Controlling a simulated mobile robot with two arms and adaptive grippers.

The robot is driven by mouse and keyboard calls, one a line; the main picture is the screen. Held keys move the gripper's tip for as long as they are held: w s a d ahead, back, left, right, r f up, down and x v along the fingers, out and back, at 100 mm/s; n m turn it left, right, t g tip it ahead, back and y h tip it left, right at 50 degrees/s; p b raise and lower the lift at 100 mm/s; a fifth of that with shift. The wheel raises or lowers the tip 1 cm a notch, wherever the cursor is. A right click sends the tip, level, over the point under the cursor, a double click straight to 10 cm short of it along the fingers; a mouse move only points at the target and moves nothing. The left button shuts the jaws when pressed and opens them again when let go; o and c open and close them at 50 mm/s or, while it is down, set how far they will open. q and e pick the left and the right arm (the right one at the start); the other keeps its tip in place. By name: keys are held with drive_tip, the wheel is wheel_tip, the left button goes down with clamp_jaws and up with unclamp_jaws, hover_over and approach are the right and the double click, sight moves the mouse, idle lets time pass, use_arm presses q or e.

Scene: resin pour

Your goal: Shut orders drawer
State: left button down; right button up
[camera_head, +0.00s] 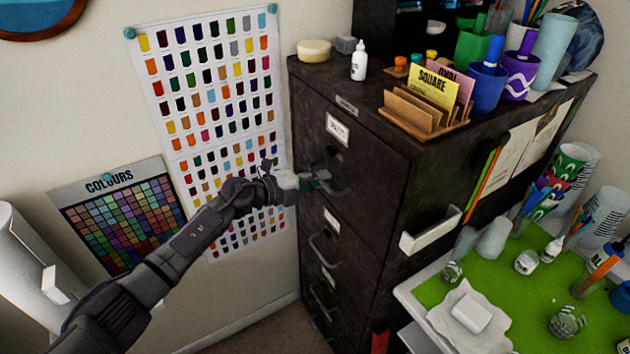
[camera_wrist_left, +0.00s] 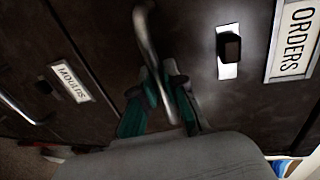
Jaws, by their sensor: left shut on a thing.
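The orders drawer (camera_head: 338,160) is the top drawer of the dark filing cabinet in the head view. Its front looks about level with the cabinet face. Its ORDERS label (camera_wrist_left: 294,42) shows in the left wrist view. My left gripper (camera_head: 322,180) reaches in from the left and is shut on the drawer's metal handle (camera_wrist_left: 146,36). The handle bar passes between its teal fingers (camera_wrist_left: 160,103) in the left wrist view. Part of the handle is hidden by the fingers. My right gripper is not in view.
The drawer below carries a MOULDS label (camera_wrist_left: 70,82) and has its own handle (camera_head: 325,250). A card holder (camera_head: 427,107), cups and a small white bottle (camera_head: 359,61) stand on the cabinet top. A green-topped table (camera_head: 440,292) stands to the right. Colour charts hang on the wall behind my arm.

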use_arm(q)
drive_tip(key=shift+d+r, duration=0.1)
drive_tip(key=c, duration=1.6)
unclamp_jaws()
drive_tip(key=o, duration=0.4)
drive_tip(key=shift+w+d, duration=0.15)
drive_tip(key=v, duration=1.2)
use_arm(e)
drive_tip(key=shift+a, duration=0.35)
